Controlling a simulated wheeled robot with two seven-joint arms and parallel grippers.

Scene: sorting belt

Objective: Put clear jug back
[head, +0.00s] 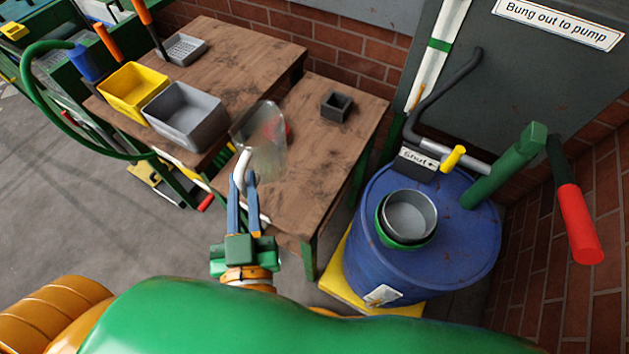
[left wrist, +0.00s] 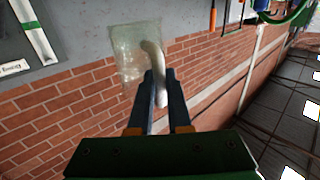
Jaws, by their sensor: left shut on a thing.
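The clear jug (head: 262,138) is see-through with a white handle (head: 241,165). In the head view it shows in front of the left part of the nearer wooden table (head: 325,150); I cannot tell whether it touches the top. My left gripper (head: 244,182) is shut on the handle, its blue fingers on either side. In the left wrist view the jug (left wrist: 132,55) and handle (left wrist: 157,65) show beyond the fingertips (left wrist: 160,88), against the brick wall. My right gripper is not in view.
A small dark square box (head: 336,106) stands on the nearer table; something red shows behind the jug. A yellow bin (head: 133,88) and a grey bin (head: 186,115) stand on the other table. A blue drum (head: 440,255) with nested pans (head: 409,216) is at right.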

